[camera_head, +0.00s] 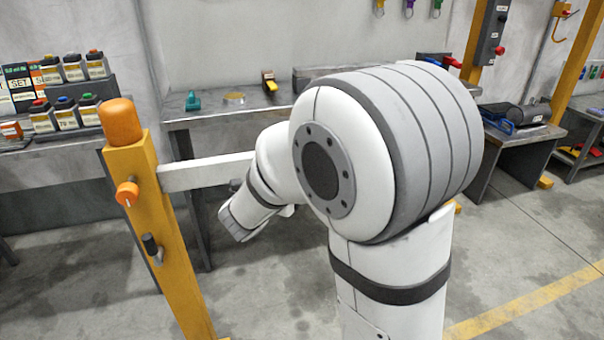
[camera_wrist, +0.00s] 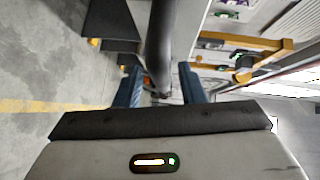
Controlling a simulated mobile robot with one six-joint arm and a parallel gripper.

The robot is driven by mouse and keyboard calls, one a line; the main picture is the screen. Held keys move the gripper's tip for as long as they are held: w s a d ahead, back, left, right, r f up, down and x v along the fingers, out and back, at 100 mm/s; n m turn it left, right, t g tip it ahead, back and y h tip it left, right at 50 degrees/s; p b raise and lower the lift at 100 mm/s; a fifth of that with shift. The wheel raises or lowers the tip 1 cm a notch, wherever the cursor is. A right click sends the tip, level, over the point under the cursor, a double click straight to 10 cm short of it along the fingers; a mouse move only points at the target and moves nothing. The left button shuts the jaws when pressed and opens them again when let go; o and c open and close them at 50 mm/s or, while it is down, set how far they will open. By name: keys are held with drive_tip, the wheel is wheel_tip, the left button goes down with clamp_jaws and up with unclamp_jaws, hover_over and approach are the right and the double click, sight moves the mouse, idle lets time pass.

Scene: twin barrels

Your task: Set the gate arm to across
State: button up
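The gate arm (camera_head: 208,172) is a pale flat bar. It reaches level to the right from a yellow post (camera_head: 160,220) with an orange cap, and its far part is hidden behind my arm. The post carries an orange knob (camera_head: 127,194) and a small black handle (camera_head: 151,246). In the wrist view my gripper (camera_wrist: 160,72) has its two blue fingers apart, with a dark round bar (camera_wrist: 160,40) running between them. Gaps show on both sides of the bar. I cannot tell what the bar belongs to. In the head view the fingers are hidden.
A grey bench (camera_head: 222,110) with small items stands against the wall behind the gate arm. Boxes with coloured tops (camera_head: 72,68) stand at the left. Another bench (camera_head: 520,138) is at the right. The floor at the lower right is clear, with a yellow line.

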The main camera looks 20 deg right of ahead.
drive_tip(key=p+v, duration=0.1)
drive_tip(key=v, duration=0.7)
